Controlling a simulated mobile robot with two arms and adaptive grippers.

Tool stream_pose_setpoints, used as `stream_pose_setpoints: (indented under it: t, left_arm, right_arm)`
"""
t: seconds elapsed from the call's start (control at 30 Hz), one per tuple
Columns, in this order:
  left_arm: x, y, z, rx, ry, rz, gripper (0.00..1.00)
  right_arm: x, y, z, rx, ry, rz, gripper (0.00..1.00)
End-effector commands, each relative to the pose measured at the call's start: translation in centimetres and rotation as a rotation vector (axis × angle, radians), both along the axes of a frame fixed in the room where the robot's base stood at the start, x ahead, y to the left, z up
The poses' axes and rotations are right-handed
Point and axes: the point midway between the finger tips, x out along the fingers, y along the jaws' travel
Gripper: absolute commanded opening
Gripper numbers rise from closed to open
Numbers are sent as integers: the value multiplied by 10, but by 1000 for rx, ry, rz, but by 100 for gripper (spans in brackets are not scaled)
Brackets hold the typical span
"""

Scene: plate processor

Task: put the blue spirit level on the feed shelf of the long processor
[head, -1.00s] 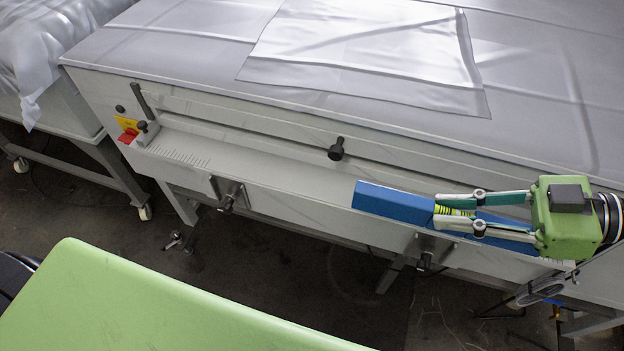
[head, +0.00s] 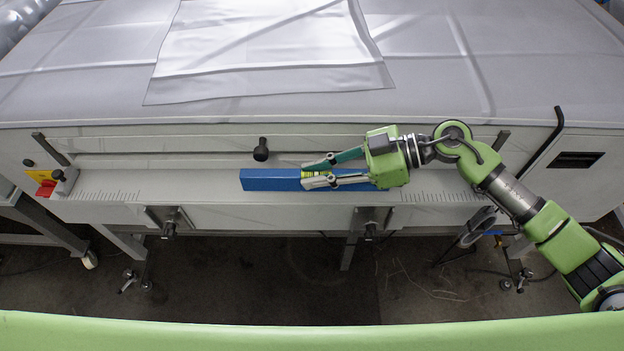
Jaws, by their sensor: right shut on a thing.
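The blue spirit level (head: 272,180) lies lengthwise along the feed shelf (head: 205,184) of the long processor (head: 205,117), near the shelf's middle. It looks level with the shelf, but I cannot tell whether it rests on it or hangs just above. My right gripper (head: 308,174) comes in from the right and is shut on the level around its yellow-green vial. The gripper and hand hide the level's right part. My left gripper is not in view.
A black knob (head: 261,149) sits on the front panel above the shelf. A red and yellow switch (head: 46,186) and a small end block (head: 64,180) stand at the shelf's left end. A clear sheet (head: 265,50) lies on top. The shelf is bare left of the level.

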Motion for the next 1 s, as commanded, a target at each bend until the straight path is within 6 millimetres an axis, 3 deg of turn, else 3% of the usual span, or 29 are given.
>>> stream_pose_setpoints:
  t: [0.2, 0.4, 0.8, 0.83, 0.87, 1.0]
  left_arm:
    - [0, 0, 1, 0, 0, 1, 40]
    - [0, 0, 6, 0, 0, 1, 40]
    - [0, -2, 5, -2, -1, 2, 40]
    - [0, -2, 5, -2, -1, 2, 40]
    - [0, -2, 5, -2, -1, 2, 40]
    - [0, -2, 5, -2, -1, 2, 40]
  right_arm:
    - [9, 12, -15, 3, 1, 0, 0]
    - [8, 10, -42, 2, 2, -2, 0]
    - [8, 9, -47, 2, 0, -1, 0]
    - [8, 9, -48, 0, 1, 0, 24]
    - [8, 9, -47, 0, 0, 0, 32]
    - [8, 9, -47, 0, 0, 0, 33]
